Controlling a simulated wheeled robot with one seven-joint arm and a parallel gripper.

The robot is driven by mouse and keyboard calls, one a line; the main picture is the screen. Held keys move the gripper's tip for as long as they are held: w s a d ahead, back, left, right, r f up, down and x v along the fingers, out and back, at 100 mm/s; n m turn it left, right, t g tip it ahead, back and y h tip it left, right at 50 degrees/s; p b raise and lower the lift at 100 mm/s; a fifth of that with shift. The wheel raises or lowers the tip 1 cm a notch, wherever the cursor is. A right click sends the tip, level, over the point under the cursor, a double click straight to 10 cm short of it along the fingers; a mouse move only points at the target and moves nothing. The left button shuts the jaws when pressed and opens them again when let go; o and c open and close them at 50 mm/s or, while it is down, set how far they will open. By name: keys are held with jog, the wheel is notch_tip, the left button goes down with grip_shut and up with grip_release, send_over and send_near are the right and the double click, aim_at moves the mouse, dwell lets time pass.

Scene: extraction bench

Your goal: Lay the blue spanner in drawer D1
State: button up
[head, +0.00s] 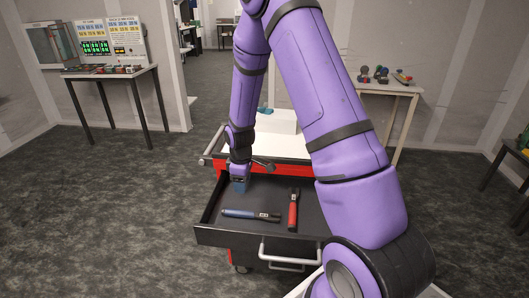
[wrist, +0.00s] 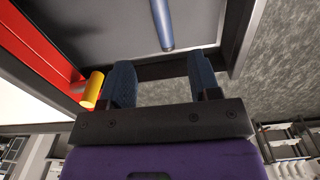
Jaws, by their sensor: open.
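A blue-handled tool that looks like the blue spanner (head: 250,215) lies flat on the floor of the open black drawer (head: 222,236), left of the middle. No drawer label can be read, so I cannot tell if this is D1. My gripper (head: 239,187) points down at the drawer's back left, behind the blue tool and apart from it. In the wrist view, my gripper (wrist: 162,76) is open with nothing between its fingers. The end of the blue handle (wrist: 164,25) shows beyond the fingertips, and the drawer floor (wrist: 100,25) is around it.
A red-handled tool (head: 293,210) lies in the same drawer, to the right. The drawer belongs to a red cart (head: 218,163) with a white top. A yellow cylinder (wrist: 92,90) is beside my left finger in the wrist view. Tables stand at the back left (head: 110,72) and back right (head: 375,88).

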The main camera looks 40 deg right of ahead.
jog(key=s+a+r+m+t, duration=0.1)
jog(key=s+a+r, duration=0.15)
jog(key=r, duration=0.65)
jog(key=s+a+r+m+t, duration=0.15)
jog(key=s+r, duration=0.25)
jog(key=r, duration=0.4)
jog(key=s+a+r+m, duration=0.1)
jog(key=s+r+m, duration=0.15)
jog(key=r, duration=0.65)
jog(key=s+a+r+m+t, duration=0.1)
jog(key=s+r, duration=0.4)
jog(key=s, duration=0.5)
jog(key=s+a+r+m+t, duration=0.1)
jog(key=s+r+m, duration=0.1)
jog(key=s+r, duration=0.3)
jog(key=s, duration=0.4)
jog(key=shift+s+a+r+m, duration=0.15)
jog(key=shift+s+a+m, duration=0.05)
jog(key=shift+s+m, duration=0.15)
jog(key=shift+d+t, duration=0.1)
jog(key=shift+t, duration=0.15)
